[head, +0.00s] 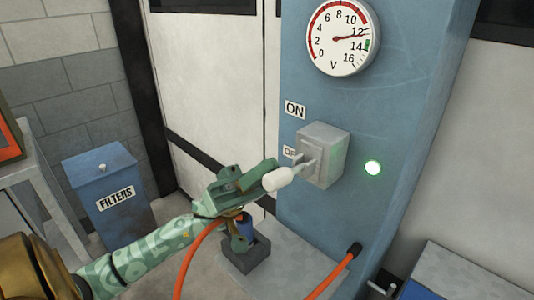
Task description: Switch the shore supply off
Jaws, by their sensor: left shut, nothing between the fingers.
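The grey switch box (335,158) is on the front of the blue column, right of centre. Its lever (308,163) sticks out of the box's left face at about the height of the lower label. The "ON" label (295,110) is above; the lower label (289,152) is partly hidden and reads "OF". My left gripper (280,178) is shut and empty, its pale tip just left of and slightly below the lever. I cannot tell whether tip and lever touch. My right gripper is not in view.
A gauge (340,38) marked V reads between 12 and 14. An orange hose (334,276) leaves the column low down. A blue item stands in a dark block (245,258) below my gripper. A blue "FILTERS" bin (108,186) stands left, a blue-topped unit lower right.

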